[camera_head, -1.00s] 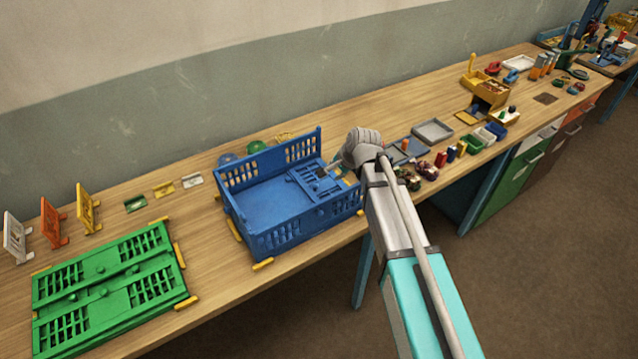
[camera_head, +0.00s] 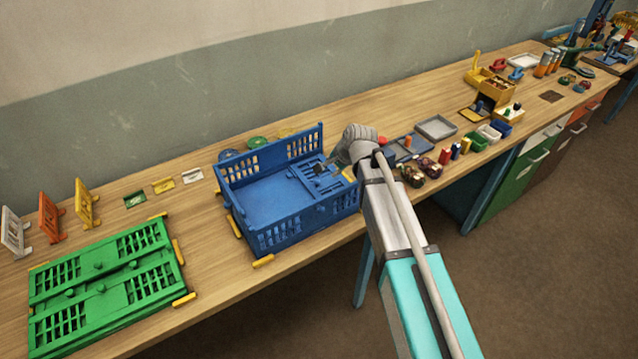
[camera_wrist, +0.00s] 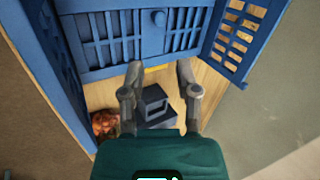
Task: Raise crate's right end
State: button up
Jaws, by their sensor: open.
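The blue crate (camera_head: 290,227) stands on the bench with its two long walls upright. Its right end panel (camera_head: 306,175) lies folded down flat inside. My gripper (camera_head: 328,168) is over the crate's right end. In the wrist view my gripper (camera_wrist: 157,72) is open and empty, its fingertips near the panel's outer edge. I cannot tell whether they touch it. The wrist hides part of the right end in the head view.
A folded green crate (camera_head: 105,280) lies at left, with white, orange and yellow upright panels (camera_head: 84,203) behind it. Grey trays (camera_head: 437,127) and small coloured parts lie right of my wrist. A dark block (camera_wrist: 153,103) sits below the fingers. The wall runs behind the bench.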

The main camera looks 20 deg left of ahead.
aim_at(318, 181)
jog(key=shift+b+x, duration=4.9)
jog(key=shift+x, duration=1.1)
grip_shut()
